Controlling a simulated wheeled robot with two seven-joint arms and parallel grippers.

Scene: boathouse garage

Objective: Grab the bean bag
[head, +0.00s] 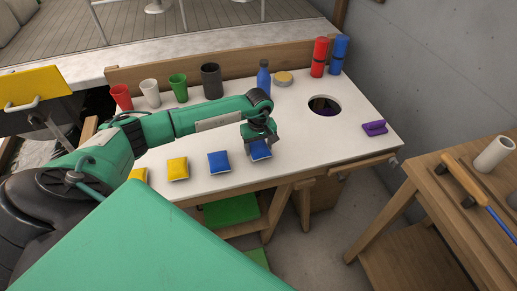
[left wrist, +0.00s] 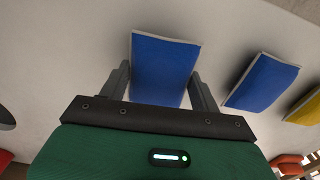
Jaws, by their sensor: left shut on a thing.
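A blue bean bag (head: 261,151) lies near the front edge of the white table (head: 300,130), below my left gripper (head: 261,143). In the left wrist view the blue bean bag (left wrist: 163,66) sits between the two fingers of my left gripper (left wrist: 160,88), which is shut on it. A second blue bean bag (head: 219,162) lies just to the left, and it also shows in the left wrist view (left wrist: 262,82). A yellow bean bag (head: 178,169) lies further left, with another yellow one (head: 138,174) partly hidden by my arm. My right gripper is not in view.
Red (head: 121,96), white (head: 150,92), green (head: 179,87) and dark (head: 211,80) cups stand along the back. A blue bottle (head: 263,78), a round hole (head: 324,105) and a purple object (head: 374,128) are further right. A wooden bench (head: 450,215) stands at right.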

